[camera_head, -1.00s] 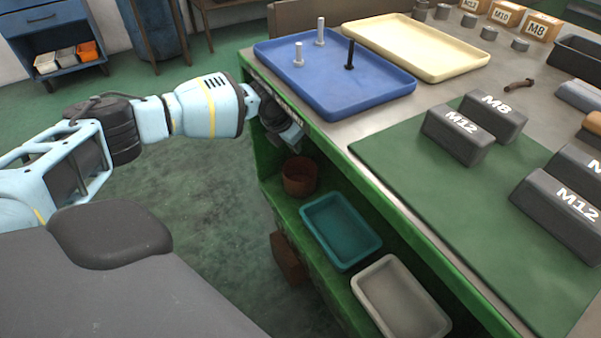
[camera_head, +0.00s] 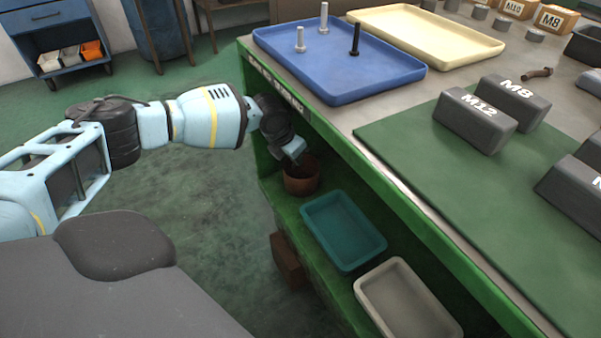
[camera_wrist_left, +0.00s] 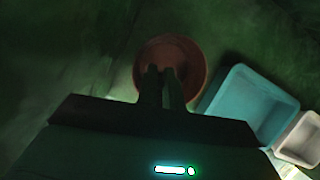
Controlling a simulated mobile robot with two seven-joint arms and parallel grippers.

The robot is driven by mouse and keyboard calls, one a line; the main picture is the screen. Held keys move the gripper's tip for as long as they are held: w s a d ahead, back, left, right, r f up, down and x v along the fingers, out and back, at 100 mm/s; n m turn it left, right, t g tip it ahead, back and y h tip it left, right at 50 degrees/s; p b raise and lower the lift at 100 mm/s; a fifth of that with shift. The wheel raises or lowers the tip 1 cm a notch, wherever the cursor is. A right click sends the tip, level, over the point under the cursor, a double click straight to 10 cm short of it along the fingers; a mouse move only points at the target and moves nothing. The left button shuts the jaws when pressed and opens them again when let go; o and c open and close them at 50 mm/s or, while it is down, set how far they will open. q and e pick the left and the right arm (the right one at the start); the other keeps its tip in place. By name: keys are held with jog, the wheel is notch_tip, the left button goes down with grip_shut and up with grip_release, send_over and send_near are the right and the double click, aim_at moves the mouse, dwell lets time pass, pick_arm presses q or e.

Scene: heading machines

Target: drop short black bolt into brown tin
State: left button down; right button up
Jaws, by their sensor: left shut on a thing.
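The brown tin (camera_head: 301,181) is a round, open pot on the lower shelf, below the tabletop's left edge. My left gripper (camera_head: 298,161) points down just over the tin's mouth. In the left wrist view my gripper's fingers (camera_wrist_left: 162,72) are close together in front of the tin (camera_wrist_left: 190,56). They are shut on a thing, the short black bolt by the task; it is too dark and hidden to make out. Another black bolt (camera_head: 355,40) stands upright in the blue tray. My right gripper is out of view.
A teal bin (camera_head: 343,231) and a grey bin (camera_head: 408,301) stand on the same shelf, nearer me. The green bench edge overhangs the shelf. The blue tray (camera_head: 345,86) also holds two upright grey bolts. A cream tray lies beside it.

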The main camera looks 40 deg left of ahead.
pick_arm(q)
jog(key=c, duration=1.5)
grip_release()
jog(key=shift+o, duration=0.2)
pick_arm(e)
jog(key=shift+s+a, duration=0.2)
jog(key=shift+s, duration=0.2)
